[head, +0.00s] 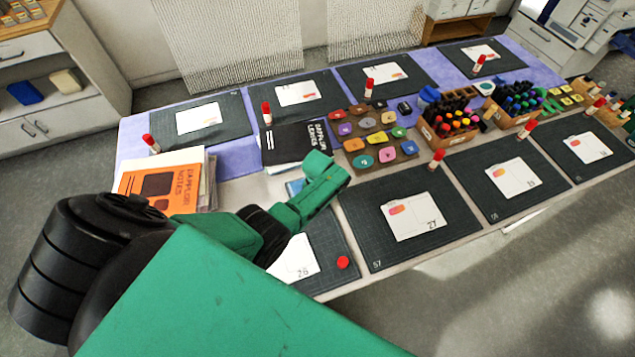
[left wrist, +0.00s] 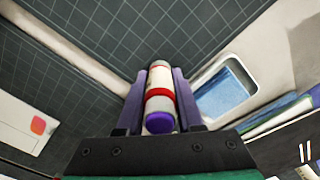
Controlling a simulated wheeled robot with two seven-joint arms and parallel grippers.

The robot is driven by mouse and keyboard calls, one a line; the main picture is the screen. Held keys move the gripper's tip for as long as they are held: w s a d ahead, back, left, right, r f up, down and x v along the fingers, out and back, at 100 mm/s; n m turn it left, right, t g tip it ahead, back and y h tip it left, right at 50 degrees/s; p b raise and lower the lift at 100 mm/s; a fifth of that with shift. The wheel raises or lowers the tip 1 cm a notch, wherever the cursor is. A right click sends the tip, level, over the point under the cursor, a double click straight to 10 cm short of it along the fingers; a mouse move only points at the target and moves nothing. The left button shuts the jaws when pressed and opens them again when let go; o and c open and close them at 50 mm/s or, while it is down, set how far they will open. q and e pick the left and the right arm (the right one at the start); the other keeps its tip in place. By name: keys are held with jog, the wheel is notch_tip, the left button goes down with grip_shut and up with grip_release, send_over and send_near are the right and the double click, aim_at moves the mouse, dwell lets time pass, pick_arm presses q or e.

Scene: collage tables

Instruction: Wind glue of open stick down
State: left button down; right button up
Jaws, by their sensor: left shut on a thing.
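The open glue stick (left wrist: 159,92) has a white body, a red band and a rounded purple end that sticks out past the band, facing the wrist camera. My left gripper (left wrist: 160,100) is shut on it, with one finger on each side of the body. In the head view my left gripper (head: 322,180) is above the near edge of the table, and the stick is hidden there. A loose red cap (head: 343,262) lies on the near mat (head: 330,240), by the card marked 26 (head: 296,262). My right gripper is not in view.
Several other mats, such as the one marked 57 (head: 375,240), hold cards and capped glue sticks. An orange booklet (head: 160,182) and a black booklet (head: 290,145) lie at the left. Pads (head: 375,140) and marker boxes (head: 447,130) fill the middle.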

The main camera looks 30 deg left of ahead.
pick_arm(q)
jog(key=n, duration=0.5)
jog(key=shift+f, duration=0.1)
jog(key=n, duration=0.4)
jog(key=shift+s+n, duration=0.15)
jog(key=shift+n, duration=0.15)
jog(key=n, duration=0.8)
jog(key=shift+a+n, duration=0.1)
jog(key=shift+n, duration=0.3)
jog(key=shift+c, duration=2.3)
grip_release()
jog(key=shift+o, duration=0.2)
